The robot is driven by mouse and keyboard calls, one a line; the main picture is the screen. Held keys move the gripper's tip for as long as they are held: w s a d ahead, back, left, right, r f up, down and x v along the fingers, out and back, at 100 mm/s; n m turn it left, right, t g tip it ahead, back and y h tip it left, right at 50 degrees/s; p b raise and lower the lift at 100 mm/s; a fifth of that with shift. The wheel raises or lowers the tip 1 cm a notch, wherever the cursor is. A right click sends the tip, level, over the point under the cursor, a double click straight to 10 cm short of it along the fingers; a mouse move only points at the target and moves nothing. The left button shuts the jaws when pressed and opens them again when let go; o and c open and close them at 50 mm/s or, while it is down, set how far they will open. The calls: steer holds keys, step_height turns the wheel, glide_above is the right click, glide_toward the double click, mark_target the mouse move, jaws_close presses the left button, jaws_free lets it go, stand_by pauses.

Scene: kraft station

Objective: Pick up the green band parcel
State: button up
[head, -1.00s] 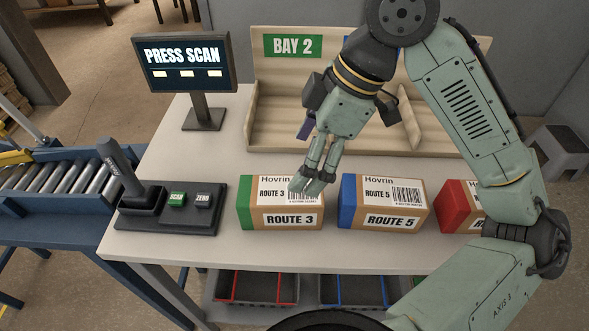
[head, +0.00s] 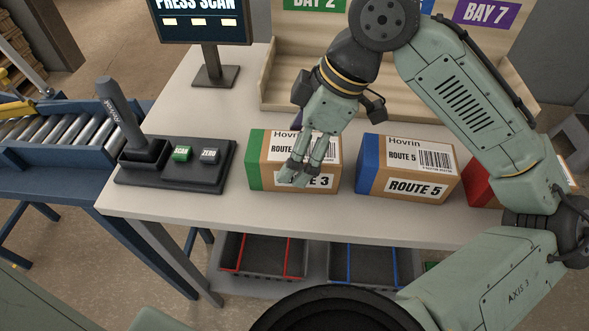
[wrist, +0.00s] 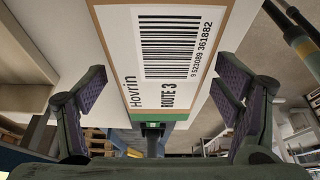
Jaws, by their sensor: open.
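The green band parcel (head: 256,160) is a brown box with a green left end and ROUTE 3 labels. It stands on the white table (head: 232,219), left of the other parcels. My gripper (head: 297,180) is open over it, and its fingers cover part of the front labels in the head view. In the wrist view the parcel (wrist: 172,55) fills the upper middle, with its barcode label and green band showing. The open fingers of my gripper (wrist: 165,98) stand apart on either side, with gaps between them and the box. I cannot tell whether any fingertip touches it.
A parcel with a blue band (head: 408,168) stands close on the right, and a red one (head: 485,186) is partly behind my arm. The scan unit (head: 176,171) and a monitor (head: 200,15) are on the left. A sorting rack (head: 275,95) stands behind.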

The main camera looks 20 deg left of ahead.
steer(key=shift+a+f, duration=0.15)
steer(key=shift+f, duration=0.3)
steer(key=shift+r, duration=0.1)
steer(key=shift+s, duration=0.1)
steer(key=shift+c, duration=0.3)
steer(key=c, duration=1.5)
